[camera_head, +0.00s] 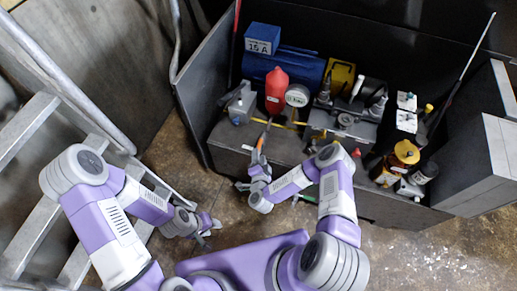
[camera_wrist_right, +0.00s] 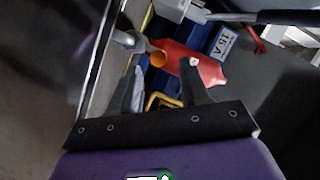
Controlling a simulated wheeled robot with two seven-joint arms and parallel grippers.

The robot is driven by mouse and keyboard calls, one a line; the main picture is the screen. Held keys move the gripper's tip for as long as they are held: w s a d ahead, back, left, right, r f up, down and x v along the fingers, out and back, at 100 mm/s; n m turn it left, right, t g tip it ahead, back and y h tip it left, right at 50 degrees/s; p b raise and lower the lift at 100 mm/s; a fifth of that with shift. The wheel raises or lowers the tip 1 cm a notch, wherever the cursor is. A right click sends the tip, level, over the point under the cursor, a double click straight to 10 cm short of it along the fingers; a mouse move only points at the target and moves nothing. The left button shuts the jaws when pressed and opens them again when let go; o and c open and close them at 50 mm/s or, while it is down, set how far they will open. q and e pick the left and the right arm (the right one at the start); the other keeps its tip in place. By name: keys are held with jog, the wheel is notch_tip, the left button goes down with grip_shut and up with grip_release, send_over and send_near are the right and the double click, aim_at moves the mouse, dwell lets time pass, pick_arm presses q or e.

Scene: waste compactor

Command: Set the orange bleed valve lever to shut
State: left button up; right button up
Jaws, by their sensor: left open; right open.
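The orange bleed valve lever (camera_wrist_right: 157,58) shows in the right wrist view as a short orange end on a grey stem. In the head view a thin orange piece (camera_head: 261,141), apparently the same lever, stands at the bench's front left. My right gripper (camera_head: 260,165) is just below it. In the right wrist view my right gripper (camera_wrist_right: 162,68) is open, with the orange end just beyond and between its fingertips. I cannot tell whether they touch. The valve body is partly hidden. My left gripper (camera_head: 207,229) is open and empty, low over the floor at the left.
A red bottle (camera_head: 276,91) and a round gauge (camera_head: 297,95) stand behind the lever. A blue motor (camera_head: 302,69) lies further back. A grey vise-like block (camera_head: 345,122) and several bottles stand to the right. A metal ladder (camera_head: 37,207) is at the left.

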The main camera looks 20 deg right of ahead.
aim_at(259, 146)
jog(key=b+x, duration=0.2)
jog(key=x, duration=0.4)
grip_shut()
jog(key=shift+s, duration=0.1)
